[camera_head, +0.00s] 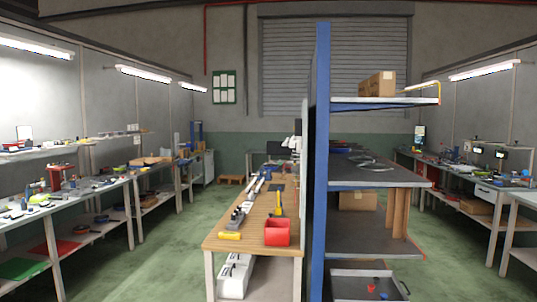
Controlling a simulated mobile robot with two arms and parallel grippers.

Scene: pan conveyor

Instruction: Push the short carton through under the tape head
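Neither of my grippers is in view. I cannot make out a tape head or a conveyor in the head view. Brown cardboard boxes (377,84) stand on the top board of a blue-framed shelf right of centre. Another brown box (357,200) sits on a lower board of that shelf, partly in shadow. I cannot tell whether any of these is the short carton.
The shelf's blue upright (320,160) stands close ahead. Left of it is a wooden workbench (230,240) with tools and a red bin (277,232). Cluttered benches line both side walls. Green floor (150,265) is clear between the left benches and the workbench.

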